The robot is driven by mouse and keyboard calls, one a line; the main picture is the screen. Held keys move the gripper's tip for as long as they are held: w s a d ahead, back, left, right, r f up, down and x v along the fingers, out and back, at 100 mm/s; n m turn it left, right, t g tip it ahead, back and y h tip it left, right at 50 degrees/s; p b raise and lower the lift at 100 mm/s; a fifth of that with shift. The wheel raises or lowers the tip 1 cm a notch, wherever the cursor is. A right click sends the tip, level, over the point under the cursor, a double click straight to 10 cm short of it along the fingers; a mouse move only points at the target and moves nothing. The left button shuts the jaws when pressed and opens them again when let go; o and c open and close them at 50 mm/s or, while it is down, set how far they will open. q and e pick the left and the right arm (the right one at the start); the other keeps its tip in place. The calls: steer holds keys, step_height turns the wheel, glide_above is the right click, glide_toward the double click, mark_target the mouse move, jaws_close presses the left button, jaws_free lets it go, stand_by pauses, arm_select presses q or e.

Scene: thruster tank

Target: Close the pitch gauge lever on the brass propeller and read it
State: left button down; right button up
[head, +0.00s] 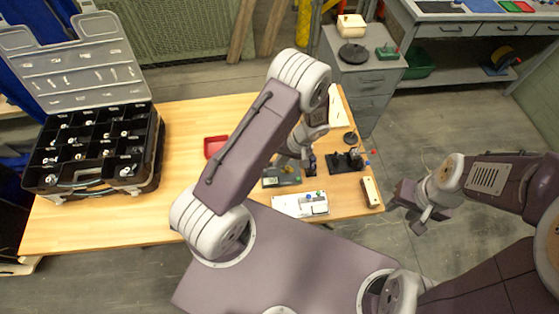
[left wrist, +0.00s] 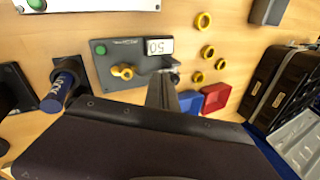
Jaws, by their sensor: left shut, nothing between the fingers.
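The grey-green gauge plate (left wrist: 108,66) lies on the table with a small brass propeller (left wrist: 122,71) on it, a green button and a white display (left wrist: 159,46) whose digits look like 50, possibly upside down. In the head view the plate (head: 281,178) is beside my left arm. A small metal part (left wrist: 173,66) sits by the display; I cannot tell whether it is the lever or how it is set. My left gripper (left wrist: 163,88) is shut and empty, its fingertips over the plate's display-side edge. My right gripper (head: 424,218) is off the table's right side, its jaws unclear.
A blue cylinder (left wrist: 57,90) sits in a black holder. A white board (head: 300,204) lies in front. An open black case (head: 95,150) stands at the left.

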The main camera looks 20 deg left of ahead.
arm_select(q)
steer(key=h, duration=0.1)
steer(key=s+a+r+t+b, duration=0.1)
steer(key=a+h+b, duration=0.1)
steer(key=shift+s+a+r+t+h, duration=0.25)
steer(key=shift+t+h, duration=0.05)
steer(key=shift+t, duration=0.1)
steer(key=shift+r, duration=0.1)
steer(key=shift+r, duration=0.1)
